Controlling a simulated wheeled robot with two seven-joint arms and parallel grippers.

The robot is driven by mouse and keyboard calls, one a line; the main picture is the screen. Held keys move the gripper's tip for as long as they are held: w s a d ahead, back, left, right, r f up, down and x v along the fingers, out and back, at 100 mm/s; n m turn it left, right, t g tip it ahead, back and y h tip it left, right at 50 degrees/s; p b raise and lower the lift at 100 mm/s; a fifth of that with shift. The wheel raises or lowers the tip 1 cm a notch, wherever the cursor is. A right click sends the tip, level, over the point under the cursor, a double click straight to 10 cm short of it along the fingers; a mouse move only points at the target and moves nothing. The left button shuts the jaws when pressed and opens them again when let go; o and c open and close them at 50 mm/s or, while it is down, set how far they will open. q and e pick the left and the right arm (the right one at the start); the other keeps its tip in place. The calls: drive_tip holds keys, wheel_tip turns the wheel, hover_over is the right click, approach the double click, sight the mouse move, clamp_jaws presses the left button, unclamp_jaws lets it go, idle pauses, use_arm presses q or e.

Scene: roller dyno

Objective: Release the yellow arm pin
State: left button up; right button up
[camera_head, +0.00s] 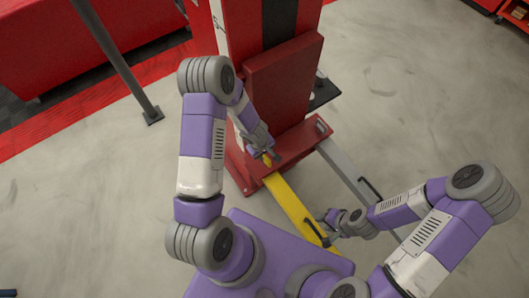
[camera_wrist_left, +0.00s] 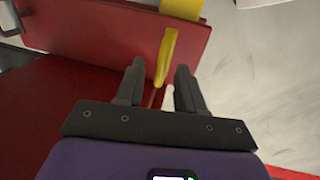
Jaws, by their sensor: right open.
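The yellow arm pin (camera_wrist_left: 166,52) stands up from the red carriage base in the left wrist view. It also shows as a small yellow piece (camera_head: 267,160) at my left gripper in the head view. My left gripper (camera_wrist_left: 159,75) is open, with a gap between its fingers. The pin lies in line with that gap, near the fingertips; contact is not visible. The yellow arm (camera_head: 285,196) extends from the red base toward the lower right. My right gripper (camera_head: 328,226) is open beside the yellow arm's outer end, close to a dark handle there.
A red lift column (camera_head: 282,85) rises behind the pin. A grey arm (camera_head: 341,162) with a black handle (camera_head: 370,188) lies right of the yellow arm. A dark post (camera_head: 122,65) stands at left.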

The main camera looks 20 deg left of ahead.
use_arm(q)
wheel_tip(320, 180, up, 7)
drive_tip(key=s+p, duration=0.1)
drive_tip(key=p, duration=0.2)
drive_tip(key=shift+s+a+r+p, duration=0.15)
drive_tip(key=shift+a+r+p, duration=0.05)
drive_tip(key=shift+a+p, duration=0.2)
idle(0.4)
